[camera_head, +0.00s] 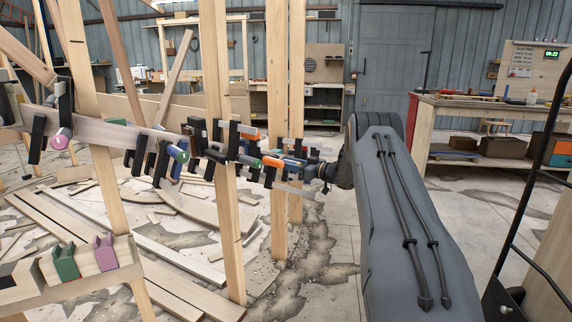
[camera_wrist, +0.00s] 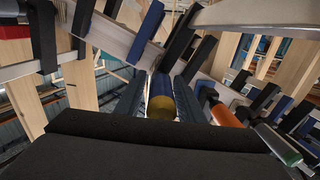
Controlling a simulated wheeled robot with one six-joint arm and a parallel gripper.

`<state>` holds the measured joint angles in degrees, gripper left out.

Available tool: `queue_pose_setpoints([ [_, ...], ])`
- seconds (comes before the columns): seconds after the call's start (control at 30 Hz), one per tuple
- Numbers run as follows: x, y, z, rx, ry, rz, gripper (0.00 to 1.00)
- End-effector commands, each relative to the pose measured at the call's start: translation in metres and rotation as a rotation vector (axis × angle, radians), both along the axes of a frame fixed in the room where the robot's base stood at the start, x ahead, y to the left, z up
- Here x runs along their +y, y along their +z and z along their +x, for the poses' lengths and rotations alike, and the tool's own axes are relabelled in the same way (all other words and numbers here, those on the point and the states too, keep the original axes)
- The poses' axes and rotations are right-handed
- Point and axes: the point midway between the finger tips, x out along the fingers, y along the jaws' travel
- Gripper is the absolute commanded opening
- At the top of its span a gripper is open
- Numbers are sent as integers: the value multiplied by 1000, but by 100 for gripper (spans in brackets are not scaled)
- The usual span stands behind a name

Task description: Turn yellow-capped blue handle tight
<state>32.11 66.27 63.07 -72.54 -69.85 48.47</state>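The blue handle with its yellow cap (camera_wrist: 160,106) is near the middle of the wrist view, its capped end facing the camera. My gripper (camera_wrist: 161,92) has one dark finger along each side of the handle, and both appear to touch it with no clear gap. The far end of the handle runs toward dark clamp parts on the pale curved stringer. In the head view my gripper (camera_head: 300,165) is at the right end of the clamp row; the yellow cap cannot be made out there.
An orange handle (camera_wrist: 225,116) lies close to the right of my gripper, with a green-ended handle (camera_wrist: 283,150) beyond it. Several dark clamps line the stringer (camera_head: 105,135). Upright wooden posts (camera_head: 281,90) stand close to my gripper. Loose planks (camera_head: 100,245) cover the floor at left.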

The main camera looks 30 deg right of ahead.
Motion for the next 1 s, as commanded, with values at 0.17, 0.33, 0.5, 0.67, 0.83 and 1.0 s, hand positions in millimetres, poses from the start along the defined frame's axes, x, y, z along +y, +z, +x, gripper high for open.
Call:
queue_pose_setpoints([
  [0.17,0,0,0,-1,1,-1,41],
  [0.33,0,0,-1,-1,1,-1,41],
  [0.5,-11,1,-16,0,-1,0,41],
  [0.67,-25,1,-40,1,-1,-1,41],
  [0.83,-37,1,-58,-1,-1,1,41],
  [1.0,-41,0,-66,0,0,0,41],
])
